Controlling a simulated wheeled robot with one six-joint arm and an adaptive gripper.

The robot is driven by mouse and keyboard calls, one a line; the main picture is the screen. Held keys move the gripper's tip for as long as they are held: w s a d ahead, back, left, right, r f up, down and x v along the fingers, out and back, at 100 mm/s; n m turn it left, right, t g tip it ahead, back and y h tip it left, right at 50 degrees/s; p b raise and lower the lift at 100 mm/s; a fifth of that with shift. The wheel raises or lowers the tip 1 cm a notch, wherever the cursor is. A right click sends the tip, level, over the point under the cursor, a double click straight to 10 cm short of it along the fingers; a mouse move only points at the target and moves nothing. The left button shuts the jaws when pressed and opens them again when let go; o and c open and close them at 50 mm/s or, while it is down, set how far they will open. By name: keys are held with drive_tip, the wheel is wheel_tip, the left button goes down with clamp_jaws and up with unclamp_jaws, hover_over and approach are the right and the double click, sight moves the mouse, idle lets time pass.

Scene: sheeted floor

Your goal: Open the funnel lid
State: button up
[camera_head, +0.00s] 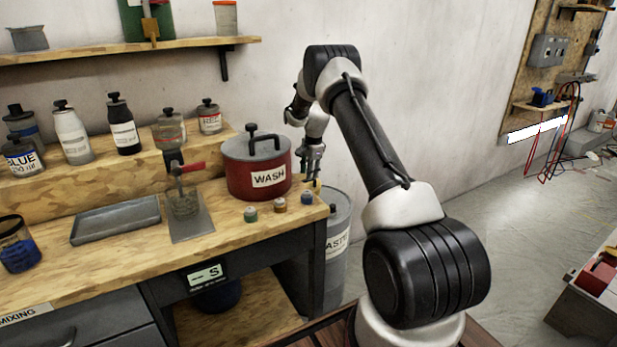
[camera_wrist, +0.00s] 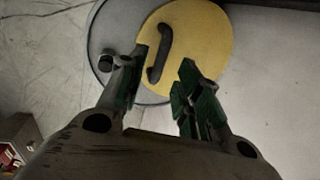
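The yellow round funnel lid (camera_wrist: 205,45) with a dark bar handle (camera_wrist: 158,55) lies over a grey drum (camera_wrist: 103,40) in the wrist view. The lid appears closed, though its exact tilt is hard to judge. In the head view the drum (camera_head: 337,222), labelled as waste, stands beside the bench's right end, and only a sliver of yellow (camera_head: 317,187) shows near my fingers. My gripper (camera_head: 313,168) is above the drum. In the wrist view my gripper (camera_wrist: 163,65) is open, with the handle appearing between its two fingers. I cannot tell whether they touch it.
A red WASH pot (camera_head: 257,172) stands on the bench just left of my gripper. Several small capped jars (camera_head: 279,205) line the bench edge. A dark knob (camera_wrist: 105,63) sits on the drum's top, left of the lid. The wall is behind; floor is open to the right.

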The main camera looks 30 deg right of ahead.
drive_tip(key=shift+w+f, duration=0.2)
drive_tip(key=shift+f, duration=1.1)
clamp_jaws()
drive_tip(key=shift+r, duration=0.15)
